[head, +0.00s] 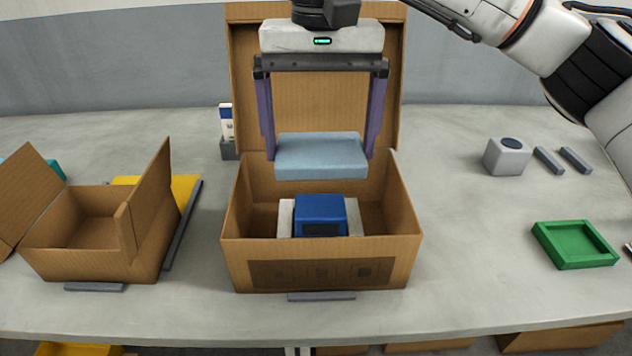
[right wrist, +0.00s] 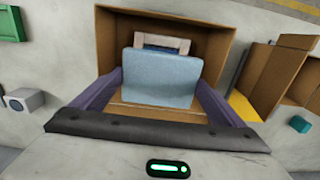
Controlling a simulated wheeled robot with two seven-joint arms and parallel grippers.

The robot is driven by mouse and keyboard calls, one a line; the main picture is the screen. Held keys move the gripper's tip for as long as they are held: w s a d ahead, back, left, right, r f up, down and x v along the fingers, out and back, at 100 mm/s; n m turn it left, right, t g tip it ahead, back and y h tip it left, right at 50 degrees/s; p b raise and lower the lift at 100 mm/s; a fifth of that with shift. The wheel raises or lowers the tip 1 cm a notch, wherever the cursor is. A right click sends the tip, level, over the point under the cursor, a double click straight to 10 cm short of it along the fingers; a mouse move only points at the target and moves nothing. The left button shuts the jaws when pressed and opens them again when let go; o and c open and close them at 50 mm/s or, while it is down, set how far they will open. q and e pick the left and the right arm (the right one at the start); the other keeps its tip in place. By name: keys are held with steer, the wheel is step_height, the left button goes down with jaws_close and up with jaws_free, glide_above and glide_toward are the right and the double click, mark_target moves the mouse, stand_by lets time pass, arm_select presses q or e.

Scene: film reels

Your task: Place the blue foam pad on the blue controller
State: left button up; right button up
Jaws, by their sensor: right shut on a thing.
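The light blue foam pad (head: 321,156) is held between the two purple fingers of my right gripper (head: 320,150). The pad hangs roughly level above an open cardboard box (head: 322,272). The blue controller (head: 320,209) sits inside that box, with a pale piece showing on either side of it. The pad is above and apart from the controller. In the right wrist view the pad (right wrist: 161,77) covers most of the controller, and only a dark blue strip shows past the pad's far edge. My left gripper is not in view.
The box's lid (head: 394,75) stands upright behind the gripper. A smaller open box (head: 90,263) is at the left, by a yellow sheet (head: 185,190). A green tray (head: 574,245) and a grey block with a round dark top (head: 507,157) lie at the right. The table between is clear.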

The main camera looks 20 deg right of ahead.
mark_target(320, 205)
steer(key=shift+s+f+b, duration=0.1)
steer(key=shift+f+b, duration=0.2)
steer(key=shift+f, duration=3.8)
steer(key=o, duration=0.7)
steer(key=shift+r, duration=0.1)
step_height(320, 205, up, 12)
steer(key=shift+r+p, duration=0.2)
steer(key=shift+p, duration=0.4)
